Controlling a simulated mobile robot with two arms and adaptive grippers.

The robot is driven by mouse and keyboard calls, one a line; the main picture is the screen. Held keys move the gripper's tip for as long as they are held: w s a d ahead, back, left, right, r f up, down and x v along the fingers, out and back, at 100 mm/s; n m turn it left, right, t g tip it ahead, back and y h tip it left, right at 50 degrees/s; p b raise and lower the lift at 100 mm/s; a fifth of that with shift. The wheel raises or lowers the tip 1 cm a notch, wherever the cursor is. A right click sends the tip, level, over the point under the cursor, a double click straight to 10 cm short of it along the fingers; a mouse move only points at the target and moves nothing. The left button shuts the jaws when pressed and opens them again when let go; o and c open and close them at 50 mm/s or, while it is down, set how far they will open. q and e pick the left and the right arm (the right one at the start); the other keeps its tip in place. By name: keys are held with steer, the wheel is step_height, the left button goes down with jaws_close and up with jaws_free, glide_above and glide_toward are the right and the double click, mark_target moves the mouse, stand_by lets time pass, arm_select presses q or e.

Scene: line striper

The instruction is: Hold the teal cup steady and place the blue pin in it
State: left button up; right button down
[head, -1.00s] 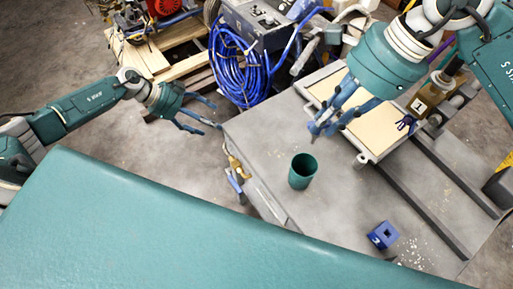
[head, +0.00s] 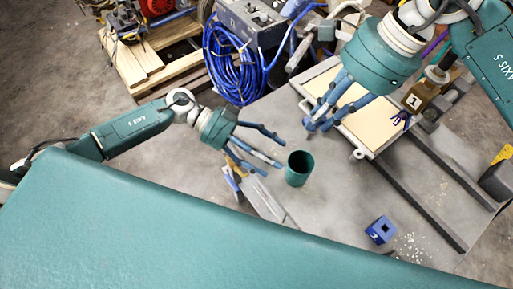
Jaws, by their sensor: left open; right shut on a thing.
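The teal cup (head: 299,174) stands upright on the grey table, with its open mouth facing up. My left gripper (head: 278,149) is open, its fingers spread just left of the cup's rim and apparently apart from it. My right gripper (head: 315,124) is above the table, beyond the cup and slightly to its right. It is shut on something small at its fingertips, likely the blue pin. The pin's outline cannot be told clearly from the blue fingers.
A blue block with a square hole (head: 381,231) sits right of the cup near pale crumbs. A cream-topped tray (head: 371,127) lies behind the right gripper. Dark rails (head: 425,195) cross the table's right side. Coiled blue hose (head: 232,65) lies beyond the table.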

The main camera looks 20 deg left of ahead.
mark_target(292, 170)
arm_select(q)
steer(key=x, duration=0.7)
